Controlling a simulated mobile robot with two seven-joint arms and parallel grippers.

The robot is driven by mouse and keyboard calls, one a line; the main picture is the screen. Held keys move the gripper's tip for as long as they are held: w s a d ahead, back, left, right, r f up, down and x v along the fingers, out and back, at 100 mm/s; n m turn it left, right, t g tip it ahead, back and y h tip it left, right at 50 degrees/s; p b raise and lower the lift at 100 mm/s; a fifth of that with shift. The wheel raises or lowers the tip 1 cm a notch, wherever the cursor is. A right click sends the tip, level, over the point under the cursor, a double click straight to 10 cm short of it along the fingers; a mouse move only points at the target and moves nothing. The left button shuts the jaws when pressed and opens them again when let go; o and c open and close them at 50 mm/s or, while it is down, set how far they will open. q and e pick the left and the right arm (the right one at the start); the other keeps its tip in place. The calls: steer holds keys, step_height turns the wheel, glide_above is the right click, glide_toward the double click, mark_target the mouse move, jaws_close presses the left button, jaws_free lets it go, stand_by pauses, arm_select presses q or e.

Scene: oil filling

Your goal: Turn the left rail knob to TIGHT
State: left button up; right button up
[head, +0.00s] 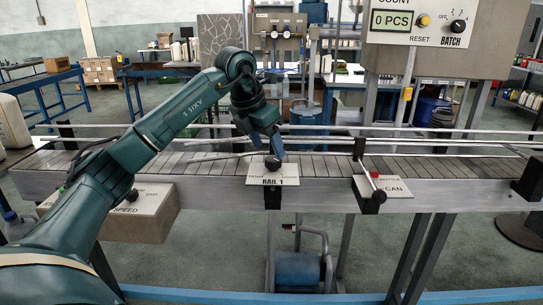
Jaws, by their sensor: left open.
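The left rail knob (272,164) is a small dark knob on the white RAIL 1 plate (271,182), fixed to the near side of the conveyor. The plate's upper lettering is partly hidden and too small to read fully, so I cannot tell the knob's setting. My left gripper (268,148) points down right at the knob, its fingers apart. One finger shows on each side just above the knob; I cannot tell whether they touch it. My right gripper is not in view.
The slatted conveyor (420,168) runs across the view with metal guide rails above it. A SPEED box (150,208) sits at left, and a counter panel (430,30) hangs upper right.

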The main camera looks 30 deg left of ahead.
mark_target(273, 159)
arm_select(q)
steer(key=shift+x, duration=2.05)
steer(key=shift+c, duration=0.2)
steer(key=shift+r, duration=0.1)
steer(key=c, duration=0.9)
